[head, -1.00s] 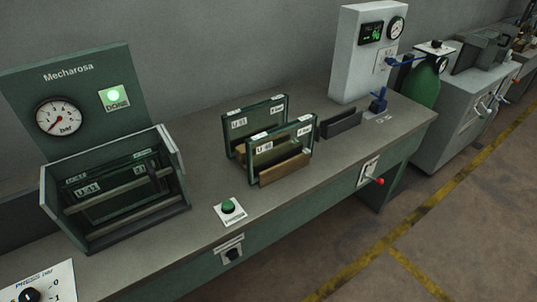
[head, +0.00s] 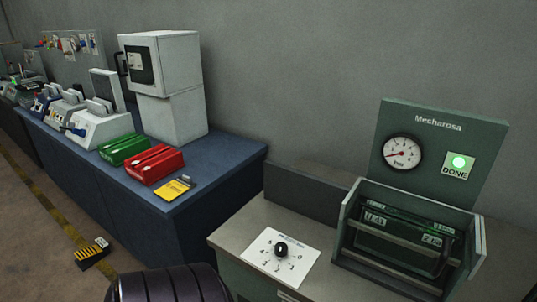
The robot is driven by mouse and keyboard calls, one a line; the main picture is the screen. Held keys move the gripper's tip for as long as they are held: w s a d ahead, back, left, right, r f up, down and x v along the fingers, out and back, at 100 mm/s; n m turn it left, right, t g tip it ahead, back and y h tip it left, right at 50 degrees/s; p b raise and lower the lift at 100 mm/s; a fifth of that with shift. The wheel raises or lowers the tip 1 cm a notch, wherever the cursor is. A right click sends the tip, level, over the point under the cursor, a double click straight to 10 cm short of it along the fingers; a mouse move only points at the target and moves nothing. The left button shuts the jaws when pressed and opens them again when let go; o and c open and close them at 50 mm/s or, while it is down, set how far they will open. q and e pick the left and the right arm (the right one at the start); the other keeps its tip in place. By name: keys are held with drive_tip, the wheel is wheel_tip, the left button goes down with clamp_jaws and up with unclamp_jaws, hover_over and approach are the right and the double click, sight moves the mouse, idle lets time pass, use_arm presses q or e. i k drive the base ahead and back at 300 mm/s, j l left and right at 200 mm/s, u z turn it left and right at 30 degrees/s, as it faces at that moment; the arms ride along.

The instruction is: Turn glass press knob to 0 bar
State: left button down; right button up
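The press knob (head: 281,249) is a small black knob on a white dial plate (head: 285,268) with numbers around it, at the front left of the grey bench. The 0 mark lies at the plate's right side; which number the knob points to is too small to tell. The glass press (head: 463,250) stands right of it, a dark green open frame with a panel marked U-31 inside. Behind it, a green Mecharosa board (head: 478,150) carries a round bar gauge (head: 402,151) and a lit green DONE lamp (head: 458,163). Neither gripper is visible.
A dark rounded part, probably mine, shows at the bottom. A separate blue bench (head: 225,165) at left holds a red box (head: 155,164), a green box (head: 124,148), a yellow-and-grey device (head: 173,189) and a white cabinet (head: 172,115). A yellow-and-black item (head: 91,253) lies on the floor.

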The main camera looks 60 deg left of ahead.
sight(281, 248)
drive_tip(key=u, duration=1.8)
